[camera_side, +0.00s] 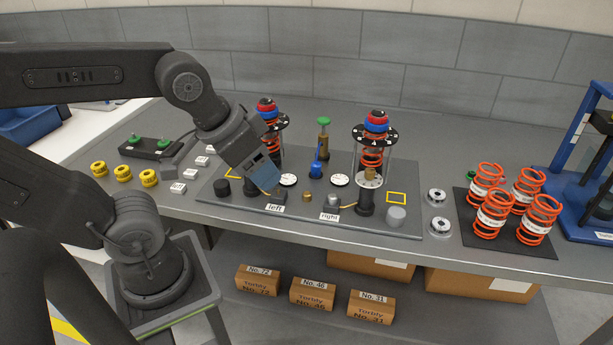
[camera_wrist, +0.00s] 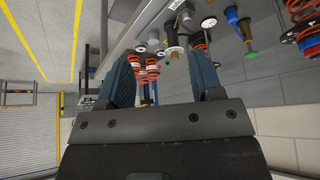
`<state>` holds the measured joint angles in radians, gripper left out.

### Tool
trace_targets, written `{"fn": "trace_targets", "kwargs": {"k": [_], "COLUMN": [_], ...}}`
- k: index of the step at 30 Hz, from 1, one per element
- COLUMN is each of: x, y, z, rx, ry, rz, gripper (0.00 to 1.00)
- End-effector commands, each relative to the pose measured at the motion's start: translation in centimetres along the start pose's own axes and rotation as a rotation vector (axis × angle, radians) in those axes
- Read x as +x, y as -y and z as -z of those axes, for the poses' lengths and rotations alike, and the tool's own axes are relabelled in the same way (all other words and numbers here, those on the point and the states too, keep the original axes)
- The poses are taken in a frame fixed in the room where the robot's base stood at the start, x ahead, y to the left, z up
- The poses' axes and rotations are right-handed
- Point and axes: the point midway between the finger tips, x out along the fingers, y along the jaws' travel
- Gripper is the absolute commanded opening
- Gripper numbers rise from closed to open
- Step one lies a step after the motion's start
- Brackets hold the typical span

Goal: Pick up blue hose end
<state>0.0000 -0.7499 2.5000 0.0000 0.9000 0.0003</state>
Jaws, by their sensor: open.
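The blue hose end (camera_side: 316,169) stands upright near the middle of the fixture plate (camera_side: 300,222) in the side view, with a thin blue line rising from it. A blue part that looks like it shows near the top right of the wrist view (camera_wrist: 232,15). My gripper (camera_side: 268,180) is above the left side of the plate, left of the hose end and apart from it. In the wrist view my gripper (camera_wrist: 162,78) has its two blue-grey fingers spread with nothing held between them. In the side view the gripper hides part of the left station.
Two strut stations with orange springs, left (camera_side: 267,112) and right (camera_side: 376,125), flank the hose end. A green-topped post (camera_side: 323,130) stands behind it. Loose orange springs (camera_side: 492,218) sit on a dark mat at right. Yellow rings (camera_side: 123,173) lie at left.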

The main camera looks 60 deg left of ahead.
Motion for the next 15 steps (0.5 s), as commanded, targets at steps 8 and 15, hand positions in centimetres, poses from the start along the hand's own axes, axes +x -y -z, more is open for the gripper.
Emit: {"fn": "trace_targets", "kwargs": {"k": [8, 15], "x": [1.1, 5.4], "y": [1.5, 5.2], "z": [3.7, 10.3], "rx": [0.276, 0.839], "ry": [0.085, 0.286], "rz": [0.054, 0.093], "gripper": [0.6, 0.6]}}
